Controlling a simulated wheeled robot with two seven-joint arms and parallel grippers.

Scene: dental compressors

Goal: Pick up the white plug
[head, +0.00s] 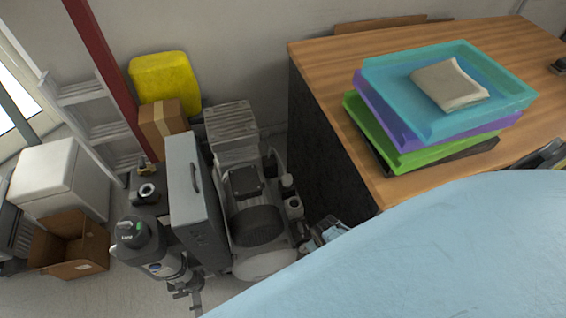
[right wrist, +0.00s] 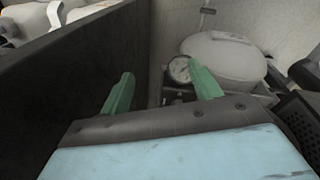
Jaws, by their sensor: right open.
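I cannot make out the white plug for certain in either view. My right gripper (right wrist: 161,84) is open, with two green fingers apart and nothing visible between them. Beyond its fingers are a round pressure gauge (right wrist: 180,69) and a rounded white tank (right wrist: 226,56). In the head view, a small light-blue part that looks like this gripper shows low beside the compressor (head: 256,222), near the dark side of the desk. A large light-blue surface of mine hides the lower right of the head view. My left gripper is not in view.
The wooden desk (head: 335,58) carries stacked trays (head: 513,86); its dark side panel (right wrist: 75,70) stands close left of my right gripper. A grey case (head: 190,190), black cylinder (head: 140,240), cardboard box (head: 165,118) and yellow container (head: 165,78) crowd the compressor. Some floor is bare at the lower left.

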